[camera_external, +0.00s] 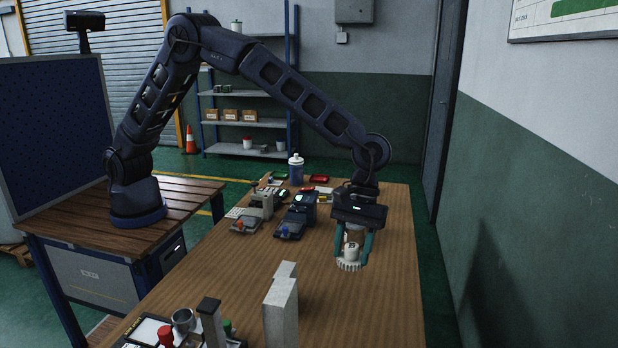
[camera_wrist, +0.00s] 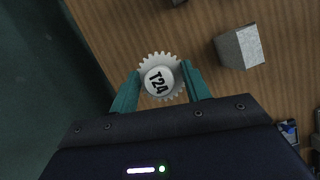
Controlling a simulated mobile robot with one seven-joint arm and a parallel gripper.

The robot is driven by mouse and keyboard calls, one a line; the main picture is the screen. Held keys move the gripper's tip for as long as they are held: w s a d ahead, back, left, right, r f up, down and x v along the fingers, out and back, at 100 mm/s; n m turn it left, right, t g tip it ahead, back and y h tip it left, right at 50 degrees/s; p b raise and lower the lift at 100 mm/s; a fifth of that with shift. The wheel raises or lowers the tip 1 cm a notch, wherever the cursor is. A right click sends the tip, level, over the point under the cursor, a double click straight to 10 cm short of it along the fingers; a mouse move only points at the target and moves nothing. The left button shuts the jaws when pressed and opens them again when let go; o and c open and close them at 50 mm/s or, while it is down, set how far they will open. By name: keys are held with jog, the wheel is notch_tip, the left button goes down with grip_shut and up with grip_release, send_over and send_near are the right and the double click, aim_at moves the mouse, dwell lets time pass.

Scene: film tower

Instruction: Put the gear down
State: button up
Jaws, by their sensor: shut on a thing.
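The gear is a pale toothed wheel with a round white hub marked T24. In the wrist view the gear (camera_wrist: 158,77) sits between the two teal fingers, near the table's edge. In the external view the gear (camera_external: 349,265) is at the fingertips, low over the right part of the wooden table (camera_external: 215,290). My gripper (camera_external: 355,250) points down and is shut on the gear; the fingers also show in the wrist view (camera_wrist: 160,90). I cannot tell whether the gear touches the table top.
Two grey-white blocks (camera_external: 281,315) stand nearer the camera. Dark devices (camera_external: 292,218), a bottle (camera_external: 296,169) and small red and green items lie toward the back. A cup (camera_external: 184,320) and other items crowd the front left. The wood around the gear is clear.

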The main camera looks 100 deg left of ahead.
aim_at(342, 333)
jog(key=shift+s+d+f, duration=0.1)
jog(key=shift+s+d, duration=0.1)
jog(key=shift+d, duration=0.15)
notch_tip(342, 333, down, 20)
jog(key=shift+d+r, duration=0.1)
dwell(0.4)
jog(key=o, duration=1)
